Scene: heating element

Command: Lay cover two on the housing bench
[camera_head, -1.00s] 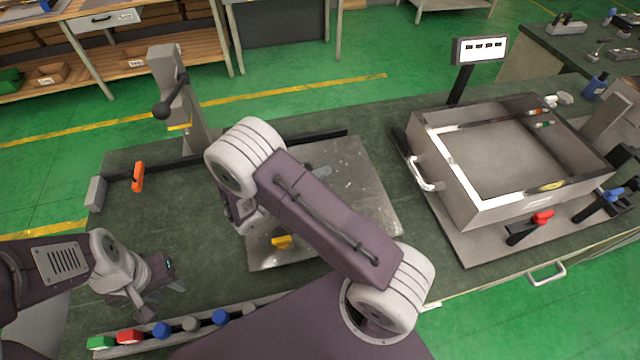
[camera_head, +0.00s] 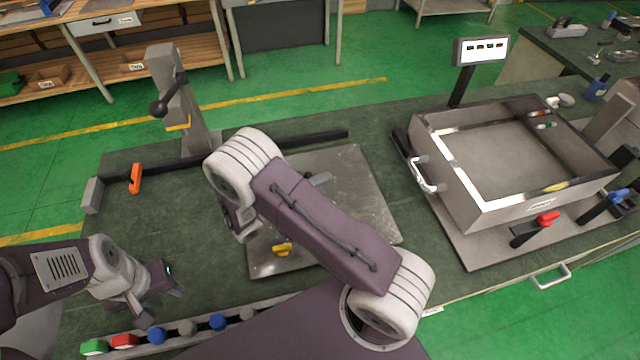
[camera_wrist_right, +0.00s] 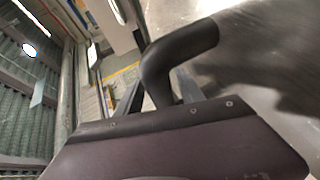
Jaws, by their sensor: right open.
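A flat grey metal plate (camera_head: 365,205) lies on the dark green bench (camera_head: 140,225), partly hidden by my right arm. I cannot tell whether it is cover two. A yellow piece (camera_head: 283,249) and a grey piece (camera_head: 319,178) show on it. My right gripper is over the plate's left side, mostly hidden behind its arm in the head view; in the wrist view its fingers (camera_wrist_right: 158,92) are apart. A black curved bar crosses there, and I cannot tell what it belongs to. My left gripper (camera_head: 163,303) is open and empty over the bench's front left.
An open metal box frame (camera_head: 500,208) with a white handle stands at the right, beside red (camera_head: 547,219) and blue (camera_head: 619,196) clamps. A lever post (camera_head: 180,105) stands at the back left. Coloured knobs (camera_head: 157,335) line the front edge.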

